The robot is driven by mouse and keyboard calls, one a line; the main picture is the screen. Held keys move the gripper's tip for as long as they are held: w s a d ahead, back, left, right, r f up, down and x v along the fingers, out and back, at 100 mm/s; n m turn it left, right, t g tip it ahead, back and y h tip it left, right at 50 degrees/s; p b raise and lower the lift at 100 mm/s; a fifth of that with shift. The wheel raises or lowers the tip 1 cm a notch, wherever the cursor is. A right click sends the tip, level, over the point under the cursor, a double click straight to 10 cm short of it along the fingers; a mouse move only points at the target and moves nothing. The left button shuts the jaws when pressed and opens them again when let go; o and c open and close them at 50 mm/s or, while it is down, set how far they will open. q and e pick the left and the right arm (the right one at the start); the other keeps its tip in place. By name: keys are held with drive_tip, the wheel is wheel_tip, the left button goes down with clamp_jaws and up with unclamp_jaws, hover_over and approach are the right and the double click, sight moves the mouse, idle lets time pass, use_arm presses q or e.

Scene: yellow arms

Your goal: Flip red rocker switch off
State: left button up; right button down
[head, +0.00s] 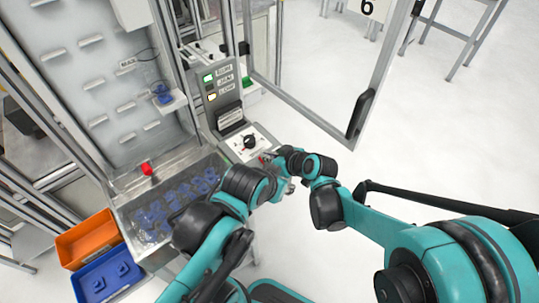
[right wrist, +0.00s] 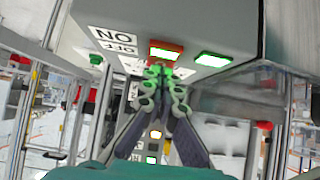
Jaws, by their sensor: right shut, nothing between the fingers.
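In the right wrist view the red rocker switch (right wrist: 165,49) sits on a grey panel face and looks lit. Upside-down ON and OFF labels (right wrist: 113,40) are beside it. My right gripper (right wrist: 162,70) is shut and empty, its fingertips right at the switch's near edge; I cannot tell whether they touch. In the head view my right gripper (head: 268,158) is small at the front right of the control panel (head: 238,143), and the switch is not clearly visible. My left gripper (head: 288,186) is close by, mostly hidden by the arms; its jaws cannot be made out.
A green-lit button (right wrist: 212,60) is beside the switch. A bin of blue parts (head: 150,218), an orange tray (head: 88,240) and a blue tray (head: 106,276) are at the left. Open floor lies right.

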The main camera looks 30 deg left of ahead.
drive_tip(key=shift+a+f+b, duration=0.2)
drive_tip(key=shift+f+b, duration=0.15)
drive_tip(key=shift+f, duration=0.05)
drive_tip(key=shift+d, duration=0.1)
drive_tip(key=shift+w+a+r, duration=0.1)
drive_tip(key=shift+w+a, duration=0.1)
drive_tip(key=shift+a, duration=0.2)
drive_tip(key=shift+w+a+r, duration=0.1)
drive_tip(key=shift+w+a, duration=0.05)
drive_tip(key=shift+a, duration=0.25)
drive_tip(key=shift+r, duration=0.1)
